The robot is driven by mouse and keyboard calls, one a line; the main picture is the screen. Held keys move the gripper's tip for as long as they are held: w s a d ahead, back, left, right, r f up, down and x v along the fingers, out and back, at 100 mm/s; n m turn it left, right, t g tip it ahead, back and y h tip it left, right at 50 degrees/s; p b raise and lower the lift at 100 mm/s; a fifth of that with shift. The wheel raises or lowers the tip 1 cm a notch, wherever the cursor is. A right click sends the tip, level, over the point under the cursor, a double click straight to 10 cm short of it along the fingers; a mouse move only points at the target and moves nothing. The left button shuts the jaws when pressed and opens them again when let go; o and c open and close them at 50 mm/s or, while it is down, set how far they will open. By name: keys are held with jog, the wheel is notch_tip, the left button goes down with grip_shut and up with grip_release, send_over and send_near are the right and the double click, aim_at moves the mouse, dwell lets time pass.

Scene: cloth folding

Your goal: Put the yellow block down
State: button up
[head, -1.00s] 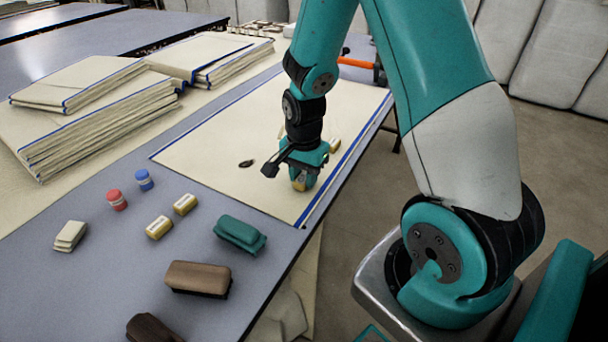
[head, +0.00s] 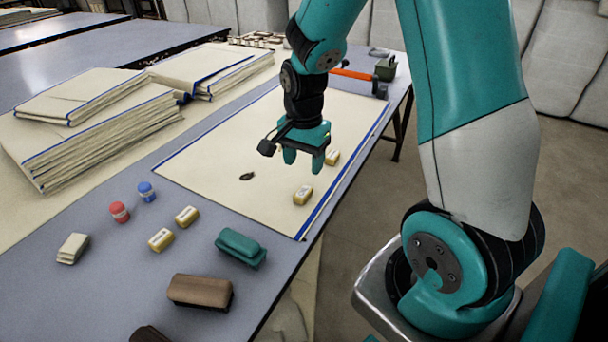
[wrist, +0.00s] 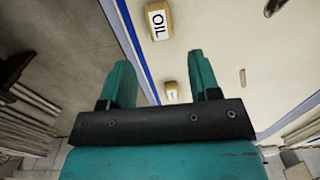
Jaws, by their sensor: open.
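A yellow block (head: 303,195) with a pale label lies on the cream cloth (head: 215,165), near its blue-striped right edge. A second yellow block (head: 332,157) lies farther back on the same cloth, by the same stripe. My gripper (head: 303,162) is open and empty above the cloth, raised behind the nearer block and apart from it. A labelled yellow block (wrist: 158,22) is near the top there, and another (wrist: 171,92) shows between the fingers, farther below.
Two more yellow blocks (head: 161,239) (head: 186,215), a red jar (head: 119,211), a blue jar (head: 146,191), a green brush (head: 240,247) and a brown brush (head: 200,291) stand front left. Folded cloth stacks (head: 100,140) lie behind.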

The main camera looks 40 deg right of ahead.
jog(key=s+a+r+n+y, duration=0.2)
jog(key=s+a+r+n, duration=0.3)
jog(key=a+r+n, duration=0.5)
jog(key=s+a+r+n+y, duration=0.2)
jog(key=s+a+r+n, duration=0.3)
jog(key=s+a+n, duration=0.6)
jog(key=shift+s, duration=0.25)
notch_tip(320, 180, up, 11)
jog(key=p, duration=1.1)
jog(key=shift+f, duration=0.2)
